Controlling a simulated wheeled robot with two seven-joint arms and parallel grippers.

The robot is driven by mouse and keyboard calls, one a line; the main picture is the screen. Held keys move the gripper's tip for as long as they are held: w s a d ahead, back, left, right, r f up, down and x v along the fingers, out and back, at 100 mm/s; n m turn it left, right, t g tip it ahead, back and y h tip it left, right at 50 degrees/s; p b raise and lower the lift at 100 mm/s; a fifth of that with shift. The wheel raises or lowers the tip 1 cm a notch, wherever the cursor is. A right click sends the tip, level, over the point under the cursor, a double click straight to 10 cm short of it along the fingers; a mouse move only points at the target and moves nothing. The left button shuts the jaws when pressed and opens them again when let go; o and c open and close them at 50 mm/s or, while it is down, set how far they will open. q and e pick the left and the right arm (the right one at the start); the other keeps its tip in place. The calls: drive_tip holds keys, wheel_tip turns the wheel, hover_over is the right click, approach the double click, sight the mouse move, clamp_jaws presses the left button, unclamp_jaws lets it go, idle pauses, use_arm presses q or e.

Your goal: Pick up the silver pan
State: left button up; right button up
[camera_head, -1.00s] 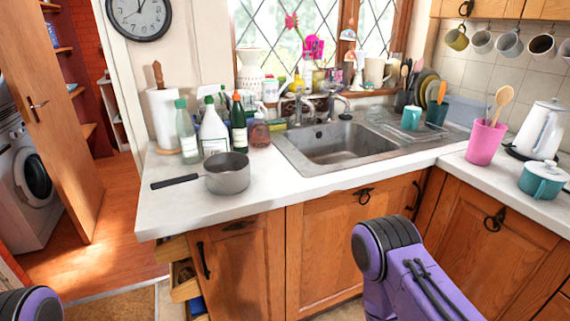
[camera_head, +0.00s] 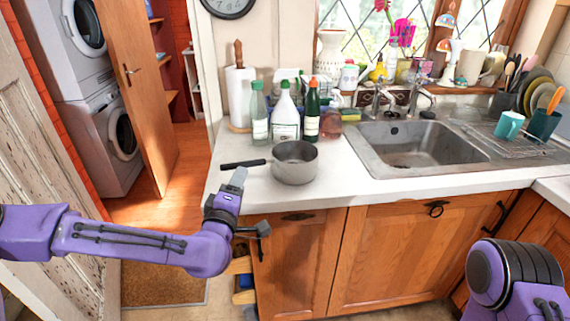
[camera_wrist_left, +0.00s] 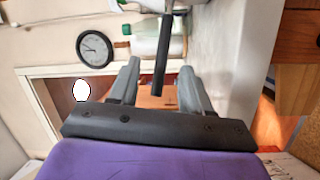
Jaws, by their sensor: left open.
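The silver pan (camera_head: 294,163) stands upright on the white counter near its left end, its black handle (camera_head: 243,163) pointing left towards the counter's edge. My left gripper (camera_head: 251,204) is open and empty at the counter's left front corner, just below the handle in the head view. In the left wrist view the dark handle (camera_wrist_left: 162,55) shows between the two grey fingers (camera_wrist_left: 158,85), with a gap on each side. I cannot tell how deep it lies between them. My right gripper is out of view; only part of my right arm shows at lower right.
Several bottles (camera_head: 285,112) and a paper towel roll (camera_head: 240,97) stand behind the pan. The sink (camera_head: 440,160) is to its right. Open drawers (camera_head: 240,265) stick out below the counter's left end. Counter right of the pan's front is clear.

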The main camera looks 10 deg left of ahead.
sight(246, 166)
use_arm(q)
drive_tip(key=w+p, duration=0.1)
drive_tip(key=w, duration=0.4)
drive_tip(key=w+p, duration=0.1)
drive_tip(key=w, duration=0.2)
drive_tip(key=shift+w+a+r+p, duration=0.1)
drive_tip(key=shift+a+p, duration=0.15)
drive_tip(key=shift+p, duration=0.05)
drive_tip(key=shift+w, duration=0.35)
clamp_jaws()
